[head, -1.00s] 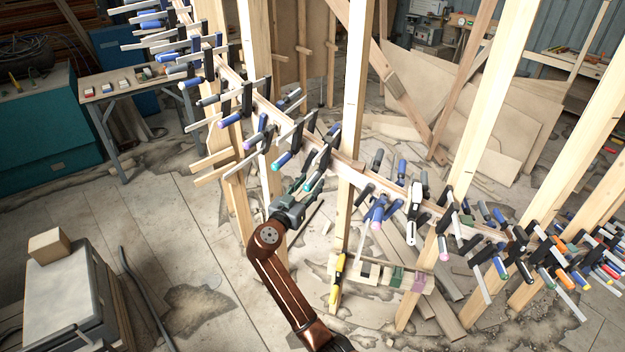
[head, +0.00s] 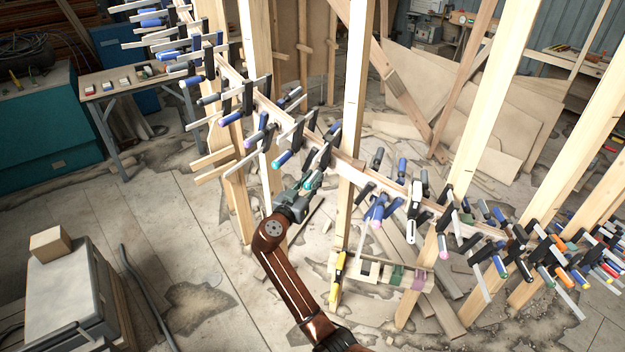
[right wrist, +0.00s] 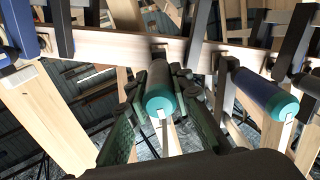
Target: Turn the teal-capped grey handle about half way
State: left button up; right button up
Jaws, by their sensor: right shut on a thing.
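The teal-capped grey handle (right wrist: 158,82) points toward the camera in the right wrist view, below a pale wooden rail. Its teal cap (right wrist: 162,105) faces me, and the bar end sticks out of it. My right gripper (right wrist: 160,90) has green fingers on both sides of the handle and is shut on it. In the head view my right gripper (head: 307,187) is at the curved row of clamps, left of the middle post. The handle is small and partly hidden there. My left gripper is not in view.
A blue teal-ended clamp handle (right wrist: 262,92) is close on the right in the wrist view. Many clamps line the curved wooden stringer (head: 345,163), with upright posts (head: 353,110) between them. A yellow-handled tool (head: 338,268) hangs below.

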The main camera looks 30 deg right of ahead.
grip_shut()
jog(key=shift+n, duration=1.1)
jog(key=n, duration=0.2)
jog(key=shift+w+n, duration=0.1)
jog(key=shift+n, duration=0.2)
jog(key=n+p, duration=0.2)
jog(key=n, duration=0.2)
jog(key=shift+a+r+n, duration=0.1)
jog(key=shift+n, duration=0.2)
jog(key=n+p, duration=0.2)
jog(key=n, duration=0.2)
jog(key=shift+n+p, duration=0.3)
jog(key=shift+p, duration=0.05)
jog(key=shift+n+p, duration=1.15)
jog(key=shift+n, duration=0.65)
jog(key=shift+f, duration=0.2)
jog(key=o, duration=1)
grip_release()
